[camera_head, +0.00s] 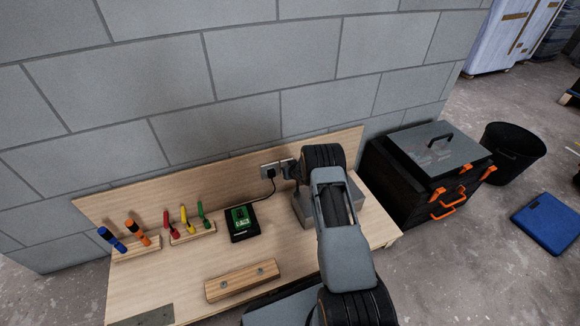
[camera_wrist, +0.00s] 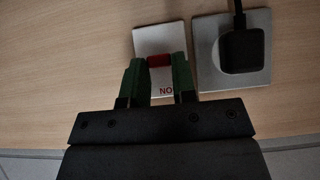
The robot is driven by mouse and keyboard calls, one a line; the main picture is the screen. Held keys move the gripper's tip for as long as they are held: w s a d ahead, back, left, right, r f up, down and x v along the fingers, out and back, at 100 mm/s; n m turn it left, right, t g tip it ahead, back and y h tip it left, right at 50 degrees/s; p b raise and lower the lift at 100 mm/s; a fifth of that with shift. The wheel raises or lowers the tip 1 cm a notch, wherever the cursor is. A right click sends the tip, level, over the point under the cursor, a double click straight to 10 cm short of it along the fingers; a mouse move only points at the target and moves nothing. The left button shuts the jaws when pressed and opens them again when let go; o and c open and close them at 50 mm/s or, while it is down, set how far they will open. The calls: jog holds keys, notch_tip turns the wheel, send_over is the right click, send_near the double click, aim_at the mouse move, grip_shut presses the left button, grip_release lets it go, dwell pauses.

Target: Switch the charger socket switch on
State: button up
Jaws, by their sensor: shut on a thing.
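The charger socket switch (camera_wrist: 158,60) is a red rocker on a white plate (camera_wrist: 148,39) in the wrist view. Red lettering beside the rocker appears upside down there. My gripper (camera_wrist: 158,68) has its two green fingers on either side of the rocker, shut on it. A grey socket plate (camera_wrist: 259,80) with a black plug (camera_wrist: 243,48) sits just to the right of the switch plate. In the head view my gripper (camera_head: 289,171) is against the wooden backboard by the socket plate (camera_head: 266,167), and the rocker is hidden there.
A black and green charger (camera_head: 240,222) stands on the bench, its cable running to the plug. Tool racks (camera_head: 137,249) stand at left, and a wooden block (camera_head: 241,280) lies in front. A black toolbox (camera_head: 420,175) stands right of the bench.

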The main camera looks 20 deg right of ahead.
jog(key=shift+w+r+g+p, duration=0.1)
jog(key=shift+r+g+p, duration=0.3)
jog(key=shift+p, duration=0.5)
jog(key=shift+f, duration=0.2)
jog(key=o, duration=0.9)
jog(key=p+v, duration=0.5)
jog(key=v, duration=0.9)
jog(key=shift+w, duration=0.15)
jog(key=shift+c, duration=0.2)
